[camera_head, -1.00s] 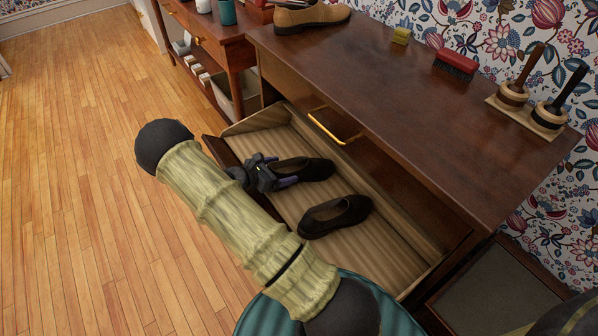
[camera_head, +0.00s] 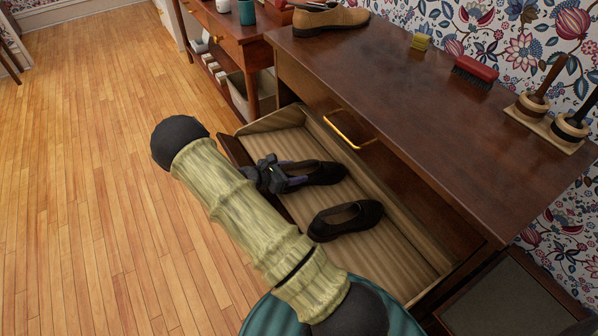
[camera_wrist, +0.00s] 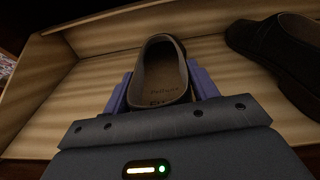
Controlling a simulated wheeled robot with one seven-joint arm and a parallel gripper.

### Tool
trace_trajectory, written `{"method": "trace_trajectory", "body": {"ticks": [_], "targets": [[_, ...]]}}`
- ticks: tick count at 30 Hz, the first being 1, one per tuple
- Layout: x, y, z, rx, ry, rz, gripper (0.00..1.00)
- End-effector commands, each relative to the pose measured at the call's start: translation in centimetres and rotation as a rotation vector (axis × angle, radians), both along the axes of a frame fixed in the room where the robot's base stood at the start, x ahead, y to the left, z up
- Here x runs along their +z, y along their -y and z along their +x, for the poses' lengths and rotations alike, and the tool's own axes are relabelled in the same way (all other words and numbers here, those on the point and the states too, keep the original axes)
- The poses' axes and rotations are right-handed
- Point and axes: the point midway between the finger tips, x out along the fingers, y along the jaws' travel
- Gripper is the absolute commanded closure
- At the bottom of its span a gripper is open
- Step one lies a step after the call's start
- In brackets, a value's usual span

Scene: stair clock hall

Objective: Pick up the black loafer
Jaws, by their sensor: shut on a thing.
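Two black loafers lie in the open, beige-lined drawer (camera_head: 400,262). My gripper (camera_head: 293,178) reaches over the drawer's front edge and is shut on the heel end of the farther black loafer (camera_head: 322,172). In the wrist view the held loafer (camera_wrist: 162,75) sits between the two purple fingers, its opening and printed insole facing up and its toe pointing away. It appears at or very near the drawer floor; I cannot tell if it is lifted. The nearer black loafer (camera_head: 346,220) lies apart from it, and shows at the right of the wrist view (camera_wrist: 285,55).
The dark wooden top (camera_head: 400,85) above the drawer holds a tan shoe (camera_head: 330,20), a yellow block brush (camera_head: 420,41), a red brush (camera_head: 475,71) and two upright-handled items on a board (camera_head: 545,125). A brass handle (camera_head: 345,130) overhangs the drawer.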

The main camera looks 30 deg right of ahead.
Motion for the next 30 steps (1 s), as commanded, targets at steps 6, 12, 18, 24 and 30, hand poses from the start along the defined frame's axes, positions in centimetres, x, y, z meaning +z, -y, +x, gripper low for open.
{"method": "trace_trajectory", "body": {"ticks": [6, 12, 18, 24, 30], "targets": [[2.2, -2.2, -1.3, 0.003, 0.001, -0.001, 0.92], [4.6, -5.8, -3.8, 0.002, 0.000, -0.001, 0.92], [6.7, -9.1, -6.2, 0.001, 0.001, -0.002, 0.92], [7.7, -10.9, -7.4, -0.002, 0.000, -0.003, 0.92], [7.8, -11.2, -7.6, -0.003, 0.001, -0.003, 0.93]]}}
